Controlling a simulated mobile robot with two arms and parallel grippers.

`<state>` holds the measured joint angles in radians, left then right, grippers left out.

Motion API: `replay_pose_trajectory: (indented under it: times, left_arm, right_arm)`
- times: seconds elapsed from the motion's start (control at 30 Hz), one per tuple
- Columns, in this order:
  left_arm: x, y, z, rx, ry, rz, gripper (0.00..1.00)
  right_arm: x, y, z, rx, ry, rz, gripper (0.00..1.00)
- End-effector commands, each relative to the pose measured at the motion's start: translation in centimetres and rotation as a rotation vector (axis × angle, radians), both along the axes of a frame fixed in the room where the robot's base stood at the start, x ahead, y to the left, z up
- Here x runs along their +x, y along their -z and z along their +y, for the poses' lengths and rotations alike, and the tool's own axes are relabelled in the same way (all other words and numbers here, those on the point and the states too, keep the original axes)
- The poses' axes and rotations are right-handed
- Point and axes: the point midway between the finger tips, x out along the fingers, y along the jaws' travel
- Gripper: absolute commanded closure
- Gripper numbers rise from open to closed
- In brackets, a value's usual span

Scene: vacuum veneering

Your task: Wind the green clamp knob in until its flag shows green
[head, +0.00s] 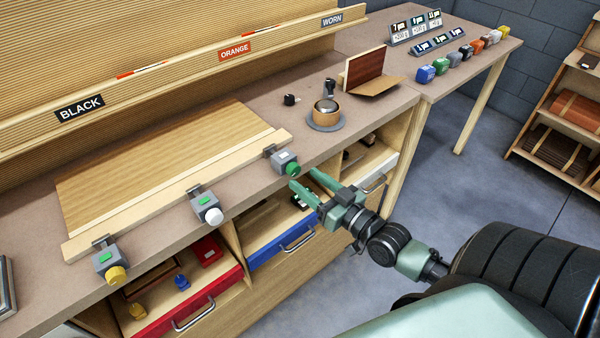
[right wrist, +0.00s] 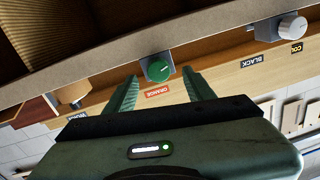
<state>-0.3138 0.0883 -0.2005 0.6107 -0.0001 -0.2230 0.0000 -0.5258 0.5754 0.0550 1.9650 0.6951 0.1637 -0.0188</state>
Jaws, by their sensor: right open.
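The green clamp knob (head: 292,169) sits on the front of a grey clamp (head: 281,156) at the right end of the wooden bar on the bench edge. The flag on top of this clamp looks pale, not green. My right gripper (head: 303,180) is open just in front of and below the knob. In the right wrist view the green knob (right wrist: 158,69) shows between the two open fingertips, which appear short of it with nothing held. My left gripper is not in view.
The white-knob clamp (head: 209,209) and yellow-knob clamp (head: 114,270) show green flags along the same bar. Below the bench edge, a red drawer (head: 190,310) and a blue drawer (head: 283,243) stand open near my right arm. A round pot (head: 326,113) stands on the bench.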

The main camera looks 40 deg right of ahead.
Motion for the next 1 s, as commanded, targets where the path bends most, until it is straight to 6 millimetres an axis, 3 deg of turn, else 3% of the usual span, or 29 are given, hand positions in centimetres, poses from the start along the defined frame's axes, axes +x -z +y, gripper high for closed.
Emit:
replay_pose_trajectory:
  times: [0.07, 0.2, 0.4, 0.57, 0.77, 1.0]
  left_arm:
    - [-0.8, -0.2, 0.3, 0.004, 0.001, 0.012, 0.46]
    - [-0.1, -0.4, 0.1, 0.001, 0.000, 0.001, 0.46]
    - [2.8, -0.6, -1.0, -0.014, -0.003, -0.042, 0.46]
    - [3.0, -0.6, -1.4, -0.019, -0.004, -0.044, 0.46]
    - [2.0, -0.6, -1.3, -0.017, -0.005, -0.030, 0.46]
    - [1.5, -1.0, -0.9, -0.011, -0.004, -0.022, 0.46]
  right_arm:
    - [1.3, -0.2, 0.2, 0.001, 0.000, -0.002, 0.46]
    - [2.6, -0.1, 0.3, 0.001, 0.000, -0.002, 0.46]
    - [3.2, 0.0, 0.5, 0.001, 0.000, 0.001, 0.46]
    - [3.2, 0.1, 0.5, 0.001, 0.000, 0.001, 0.46]
    - [3.2, 0.0, 0.4, 0.001, 0.000, 0.001, 0.99]
    - [3.2, -0.1, 0.4, 0.092, -0.002, 0.008, 1.00]
